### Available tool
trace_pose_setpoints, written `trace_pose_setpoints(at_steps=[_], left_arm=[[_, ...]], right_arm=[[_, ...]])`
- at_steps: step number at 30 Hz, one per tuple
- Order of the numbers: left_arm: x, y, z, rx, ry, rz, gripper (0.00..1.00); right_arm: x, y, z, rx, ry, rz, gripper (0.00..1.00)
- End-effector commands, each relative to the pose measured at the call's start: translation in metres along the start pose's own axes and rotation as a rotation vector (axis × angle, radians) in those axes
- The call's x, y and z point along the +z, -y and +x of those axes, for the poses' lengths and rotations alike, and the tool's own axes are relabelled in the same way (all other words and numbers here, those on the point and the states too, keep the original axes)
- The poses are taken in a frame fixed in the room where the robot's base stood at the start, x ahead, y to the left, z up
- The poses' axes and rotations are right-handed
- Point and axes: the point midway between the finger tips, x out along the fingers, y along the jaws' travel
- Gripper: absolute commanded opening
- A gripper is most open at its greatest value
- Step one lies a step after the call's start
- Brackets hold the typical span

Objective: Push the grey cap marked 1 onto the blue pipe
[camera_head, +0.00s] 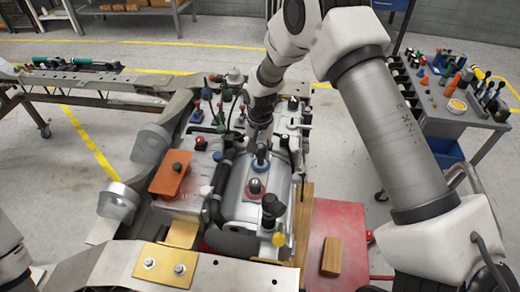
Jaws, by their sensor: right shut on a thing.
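The right gripper (258,136) points down over the middle of the chassis fixture and is shut on a small grey piece, apparently the grey cap (261,150). The mark on it is too small to read. The blue pipe (261,163) stands upright directly under the cap, showing as a blue ring on the grey housing. The cap looks in line with the pipe. I cannot tell whether it touches the pipe or sits on it. My left gripper is outside the view.
A red-ringed fitting (256,187) and a black upright fitting (271,207) stand close in front. An orange block (170,179) lies to the left. Several coloured fittings crowd behind. A red plate (338,222) lies to the right, and a tool cart (440,112) stands beyond.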

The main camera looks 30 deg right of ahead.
Motion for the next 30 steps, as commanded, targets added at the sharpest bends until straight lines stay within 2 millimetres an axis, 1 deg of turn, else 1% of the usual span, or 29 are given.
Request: trace_pose_setpoints(at_steps=[2, 11, 30], left_arm=[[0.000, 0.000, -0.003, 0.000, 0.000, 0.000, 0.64], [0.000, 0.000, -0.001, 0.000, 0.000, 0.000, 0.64], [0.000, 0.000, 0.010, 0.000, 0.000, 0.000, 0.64]], right_arm=[[-0.001, 0.000, -0.001, 0.000, 0.000, 0.000, 0.21], [-0.001, 0.000, 0.001, 0.000, 0.000, 0.000, 0.21], [0.000, 0.000, 0.027, 0.000, 0.001, 0.000, 0.21]])
